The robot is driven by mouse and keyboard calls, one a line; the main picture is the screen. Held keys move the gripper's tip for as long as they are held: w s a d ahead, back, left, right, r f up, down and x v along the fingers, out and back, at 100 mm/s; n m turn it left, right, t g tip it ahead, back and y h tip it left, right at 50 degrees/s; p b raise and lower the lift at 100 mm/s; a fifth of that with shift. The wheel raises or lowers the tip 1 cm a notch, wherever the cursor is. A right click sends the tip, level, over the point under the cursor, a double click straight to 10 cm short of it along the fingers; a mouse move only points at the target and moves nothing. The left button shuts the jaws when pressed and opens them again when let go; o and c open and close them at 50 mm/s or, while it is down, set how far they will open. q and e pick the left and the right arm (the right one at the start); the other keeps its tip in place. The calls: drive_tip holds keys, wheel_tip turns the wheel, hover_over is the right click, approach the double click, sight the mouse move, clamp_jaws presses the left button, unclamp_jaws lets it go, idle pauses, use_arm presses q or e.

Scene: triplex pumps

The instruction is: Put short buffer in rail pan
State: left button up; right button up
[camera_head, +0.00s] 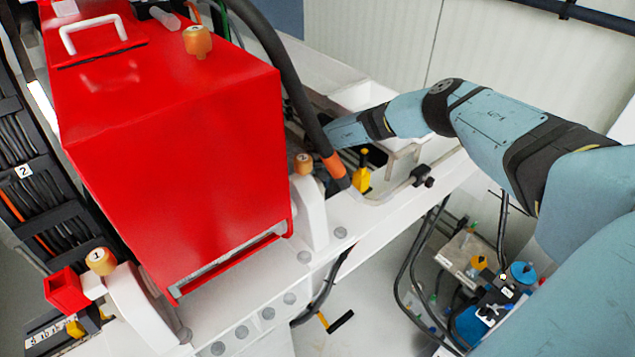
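My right arm (495,115) comes in from the right. Its wrist (350,130) reaches into a gap beside the red housing, behind a thick dark hose. The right gripper's fingers are hidden there by the hose and nearby parts, so I cannot see whether they hold anything. I cannot make out a short buffer. My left gripper is not in view.
The large red housing (190,170) fills the left. The dark hose (290,85) with an orange end (335,165) crosses close to the wrist. A yellow fitting (362,177) stands just below it. Hoses and a blue-capped unit (522,272) lie lower right.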

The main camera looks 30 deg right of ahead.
drive_tip(key=o, duration=0.9)
wheel_tip(320, 180, up, 12)
drive_tip(key=shift+r+b, duration=0.1)
drive_tip(key=shift+b, duration=0.65)
